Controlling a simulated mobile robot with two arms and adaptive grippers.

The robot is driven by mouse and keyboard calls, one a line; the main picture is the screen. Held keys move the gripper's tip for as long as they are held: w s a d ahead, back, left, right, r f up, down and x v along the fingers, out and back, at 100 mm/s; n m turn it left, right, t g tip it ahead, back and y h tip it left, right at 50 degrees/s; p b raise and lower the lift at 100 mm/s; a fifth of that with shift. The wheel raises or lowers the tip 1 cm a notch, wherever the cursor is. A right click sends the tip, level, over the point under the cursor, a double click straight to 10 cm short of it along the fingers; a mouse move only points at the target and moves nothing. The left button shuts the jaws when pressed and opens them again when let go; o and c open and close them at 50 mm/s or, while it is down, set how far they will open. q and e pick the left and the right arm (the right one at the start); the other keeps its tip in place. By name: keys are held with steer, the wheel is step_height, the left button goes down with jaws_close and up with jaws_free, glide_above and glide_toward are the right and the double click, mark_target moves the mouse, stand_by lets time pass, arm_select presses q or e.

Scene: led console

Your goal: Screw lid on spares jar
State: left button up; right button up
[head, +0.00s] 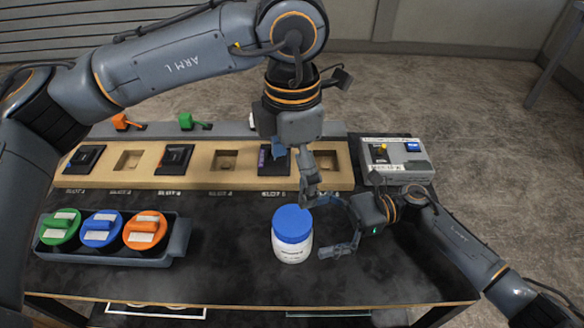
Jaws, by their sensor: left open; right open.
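The spares jar (291,252) is white with a label and stands upright on the dark table, right of the middle. A blue lid (292,223) sits on its top; I cannot tell how tightly. My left gripper (297,182) hangs just above and behind the lid, open, with one finger low near the lid's upper right edge. My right gripper (332,226) is open at the jar's right side, one finger behind and one in front. Whether either gripper touches the jar or lid is unclear.
A dark tray (170,250) on the left holds green, blue and orange lidded round containers. A tan slotted board (200,170) lies behind, with dark modules in some slots. A grey control box (397,160) with a blue button stands at the right. The front middle of the table is clear.

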steer(key=v, duration=0.7)
steer(key=shift+d, duration=0.25)
